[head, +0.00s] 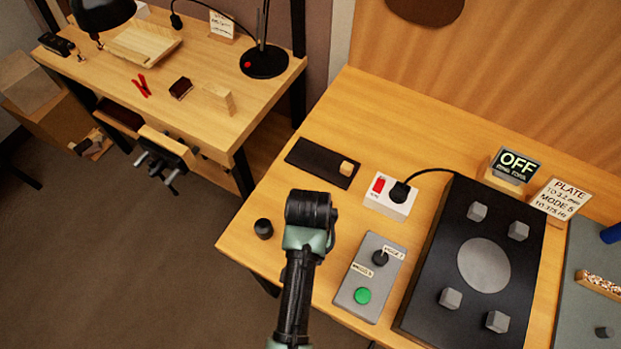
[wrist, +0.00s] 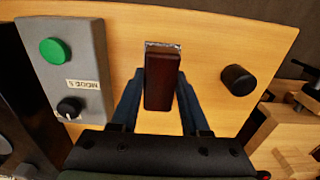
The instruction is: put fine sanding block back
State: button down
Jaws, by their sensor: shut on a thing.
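My gripper (wrist: 160,85) is shut on a dark red-brown block (wrist: 159,82) with a thin grey layer at its far end, which I take to be the fine sanding block. The blue fingers lie along its two sides, above the wooden bench top. In the head view my arm reaches over the near left part of the right bench; the fingers and the held block are hidden there. Another dark brown block (head: 181,88) lies on the left bench.
A grey control box (head: 352,297) with a green button and a knob stands right of my gripper. A black round knob-like piece (head: 263,229) stands near the left edge. A black plate device (head: 460,240) and a white switch box (head: 391,203) stand further right.

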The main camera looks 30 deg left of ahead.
jog(key=shift+w+f, duration=0.1)
jog(key=shift+f, duration=2)
jog(key=shift+f, duration=0.1)
jog(key=shift+c, duration=2)
grip_release()
notch_tip(320, 180, up, 12)
jog(key=shift+r, duration=0.15)
